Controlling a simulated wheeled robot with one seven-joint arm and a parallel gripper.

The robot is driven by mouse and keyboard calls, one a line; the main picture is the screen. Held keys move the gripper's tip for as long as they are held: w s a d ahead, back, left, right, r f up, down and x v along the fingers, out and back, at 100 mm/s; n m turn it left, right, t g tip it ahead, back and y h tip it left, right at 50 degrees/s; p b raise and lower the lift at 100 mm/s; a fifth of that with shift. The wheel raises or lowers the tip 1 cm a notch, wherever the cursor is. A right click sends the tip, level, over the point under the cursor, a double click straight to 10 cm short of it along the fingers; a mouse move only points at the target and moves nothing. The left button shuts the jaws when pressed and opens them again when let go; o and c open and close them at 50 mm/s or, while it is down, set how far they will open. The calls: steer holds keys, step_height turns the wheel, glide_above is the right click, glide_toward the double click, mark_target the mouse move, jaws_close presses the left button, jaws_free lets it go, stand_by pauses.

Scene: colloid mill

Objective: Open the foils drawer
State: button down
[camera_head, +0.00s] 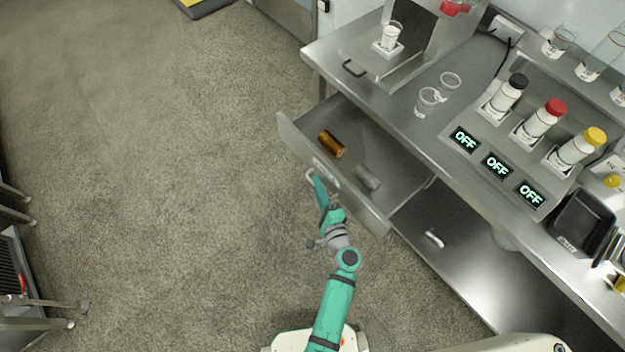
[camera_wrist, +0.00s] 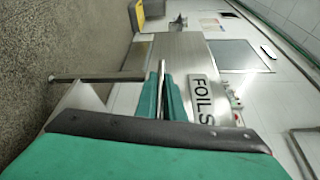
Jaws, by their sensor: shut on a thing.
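The foils drawer (camera_head: 355,204) is a grey metal drawer under the steel counter, and it stands pulled out. A gold roll (camera_head: 331,144) and a silver roll (camera_head: 367,178) lie inside it. Its front carries a label, which reads FOILS (camera_wrist: 203,100) in the wrist view. My gripper (camera_head: 319,184) is at the drawer's front, shut on the drawer handle (camera_head: 310,174). In the wrist view the handle bar (camera_wrist: 161,78) runs between the two green fingers of my gripper (camera_wrist: 162,98). The fingers hide part of the handle.
The counter (camera_head: 405,128) holds clear cups (camera_head: 428,100), several capped bottles, and displays reading OFF (camera_head: 497,165). The carpeted floor (camera_head: 180,190) to the left is clear.

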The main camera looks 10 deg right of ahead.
steer(key=shift+s+d, duration=0.15)
steer(key=shift+s, duration=0.2)
steer(key=c, duration=1.9)
jaws_free()
steer(key=shift+o, duration=0.2)
steer(key=shift+w, duration=0.1)
steer(key=shift+a, duration=0.2)
steer(key=s+d, duration=0.1)
steer(key=s, duration=0.9)
steer(key=shift+s+d+r, duration=0.35)
steer(key=shift+d+r, duration=0.05)
steer(key=shift+r, duration=0.05)
